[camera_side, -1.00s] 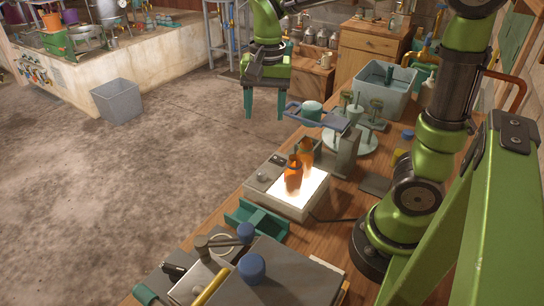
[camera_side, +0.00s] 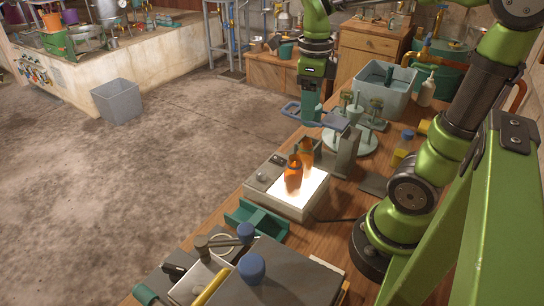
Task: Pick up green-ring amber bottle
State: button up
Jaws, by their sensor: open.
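The nearer amber bottle (camera_side: 293,176) partly overlaps the farther amber bottle (camera_side: 306,154). Ring colours are too small to tell, so I cannot say which has the green ring. My gripper (camera_side: 309,118) is open, pointing down, behind and above the bottles and apart from them. Its teal fingers are seen nearly edge-on, beside a blue-grey bracket.
A grey upright block (camera_side: 345,153) stands just right of the bottles. A grey tub (camera_side: 375,90) and pale stands are behind right. A green tray (camera_side: 256,219) and a blue-knobbed device are in front.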

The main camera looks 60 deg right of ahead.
aim_at(303, 155)
notch_tip(303, 155, down, 10)
jog(key=shift+w+a+f, duration=0.1)
jog(key=shift+w+f, duration=0.05)
jog(key=shift+f, duration=1.2)
jog(key=shift+w+f, duration=0.1)
jog(key=shift+f, duration=1.2)
jog(key=c, duration=0.9)
